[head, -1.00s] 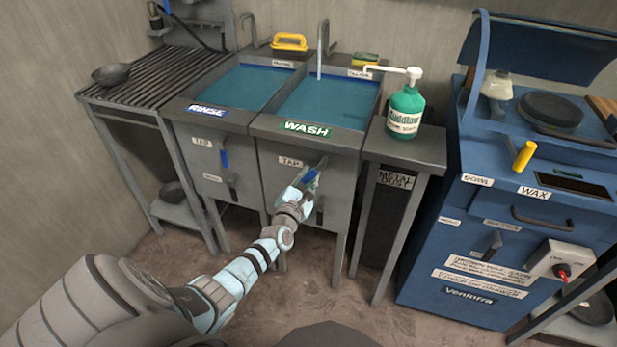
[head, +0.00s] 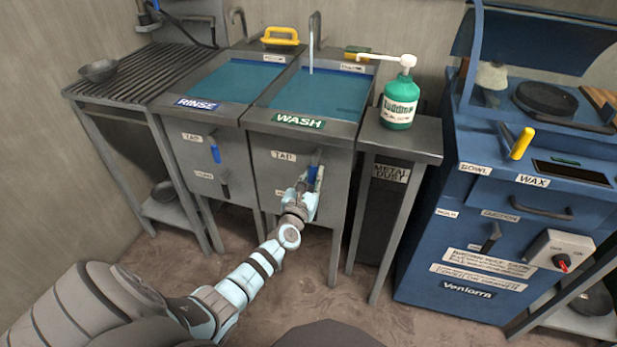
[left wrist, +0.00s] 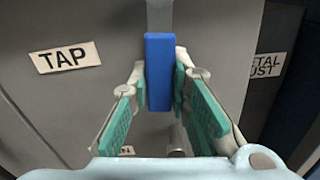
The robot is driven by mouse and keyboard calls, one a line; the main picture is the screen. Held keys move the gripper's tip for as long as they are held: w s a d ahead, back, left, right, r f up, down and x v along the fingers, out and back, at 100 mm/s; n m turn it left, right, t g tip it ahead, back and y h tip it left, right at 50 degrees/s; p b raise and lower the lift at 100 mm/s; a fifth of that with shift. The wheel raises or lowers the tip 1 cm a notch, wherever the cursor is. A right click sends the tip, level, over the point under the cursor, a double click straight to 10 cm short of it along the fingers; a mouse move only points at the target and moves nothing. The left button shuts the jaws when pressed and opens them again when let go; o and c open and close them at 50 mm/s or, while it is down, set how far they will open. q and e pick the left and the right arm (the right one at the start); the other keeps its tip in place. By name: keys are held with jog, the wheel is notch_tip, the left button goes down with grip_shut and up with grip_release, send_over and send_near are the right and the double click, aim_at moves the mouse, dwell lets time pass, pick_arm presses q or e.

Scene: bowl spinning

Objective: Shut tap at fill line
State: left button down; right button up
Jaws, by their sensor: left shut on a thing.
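The wash sink (head: 300,150) holds blue-green water (head: 320,93) close below its rim. A thin pale stream (head: 311,62) shows under its spout (head: 316,30). The fill line cannot be made out; a small label on the back rim (head: 352,67) is too small to read. On the sink's front, right of the TAP label (head: 284,156), is the blue tap handle (left wrist: 158,72), pointing down from its grey pivot. My left gripper (head: 313,178) is shut on this handle, its green-padded fingers on either side in the left wrist view (left wrist: 160,85). My right gripper is out of view.
The rinse sink (head: 200,150), with its own blue tap handle (head: 214,150), stands at left. A side table (head: 415,145) with a green pump bottle (head: 399,100) is at right, then a blue machine (head: 480,230). Floor in front is clear.

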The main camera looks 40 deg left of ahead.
pick_arm(q)
jog(key=shift+w+d+n, duration=0.15)
jog(key=shift+d+n, duration=0.25)
jog(key=shift+n, duration=0.3)
jog(key=c, duration=1.5)
grip_release()
jog(key=shift+d, duration=0.1)
jog(key=v, duration=1.2)
